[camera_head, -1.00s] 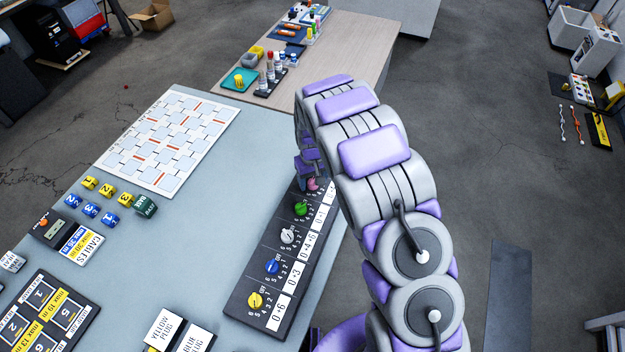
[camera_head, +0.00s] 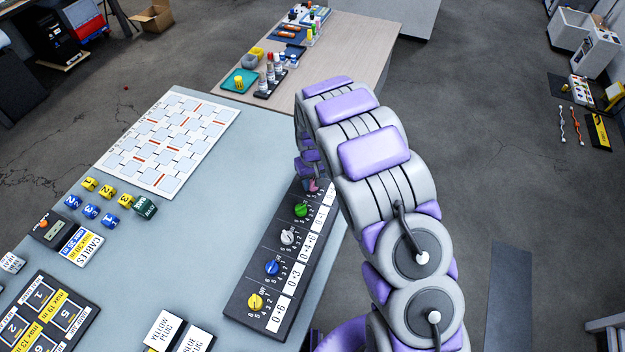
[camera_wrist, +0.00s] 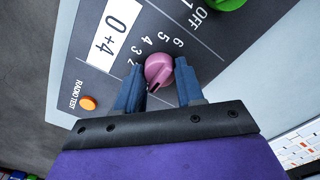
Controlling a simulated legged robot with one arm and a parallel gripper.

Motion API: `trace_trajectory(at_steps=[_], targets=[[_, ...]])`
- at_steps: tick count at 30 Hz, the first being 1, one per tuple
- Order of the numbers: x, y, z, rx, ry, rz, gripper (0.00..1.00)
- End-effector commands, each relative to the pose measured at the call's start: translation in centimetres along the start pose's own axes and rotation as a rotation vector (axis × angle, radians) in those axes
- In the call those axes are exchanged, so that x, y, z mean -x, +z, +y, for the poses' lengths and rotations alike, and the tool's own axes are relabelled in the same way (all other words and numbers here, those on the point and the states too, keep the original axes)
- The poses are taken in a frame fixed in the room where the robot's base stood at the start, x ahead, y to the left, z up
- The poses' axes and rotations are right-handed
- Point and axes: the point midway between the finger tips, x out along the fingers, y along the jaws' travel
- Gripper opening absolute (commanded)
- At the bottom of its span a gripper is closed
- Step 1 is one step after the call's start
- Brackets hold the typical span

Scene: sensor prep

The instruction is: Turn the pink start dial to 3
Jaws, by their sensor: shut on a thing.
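The pink start dial (camera_wrist: 159,69) sits on the dark dial panel (camera_wrist: 215,55) in the wrist view, between the fingers of my gripper (camera_wrist: 158,88). The gripper is shut on the dial. Printed numbers including 2, 3, 4, 5 and 6 curve around its far side, and a label reading "0+4" lies beyond. A dark mark shows on the dial's lower left edge, near the left finger; I cannot tell the exact setting. In the head view, a little pink of the dial (camera_head: 312,186) shows at the panel's far end, mostly hidden by my arm.
Green (camera_head: 301,210), white (camera_head: 288,237), blue (camera_head: 272,267) and yellow (camera_head: 255,301) dials line the panel. An orange button (camera_wrist: 88,103) marked "RADIO TEST" is near the pink dial. Numbered blocks (camera_head: 107,190) and a white grid board (camera_head: 170,142) lie left on the table.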

Motion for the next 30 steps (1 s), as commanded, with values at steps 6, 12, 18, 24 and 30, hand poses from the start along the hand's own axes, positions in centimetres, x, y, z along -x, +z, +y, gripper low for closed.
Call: trace_trajectory(at_steps=[6,12,18,24,30], targets=[[0.1,0.0,-0.04,-0.044,-0.001,0.0,0.07],[0.23,-0.03,-0.05,-0.159,-0.001,0.0,0.07],[0.34,-0.06,-0.06,-0.332,0.0,0.001,0.07],[0.32,-0.06,-0.12,-0.524,0.0,0.001,0.07],[0.25,-0.06,-0.12,-0.714,-0.001,0.002,0.07]])
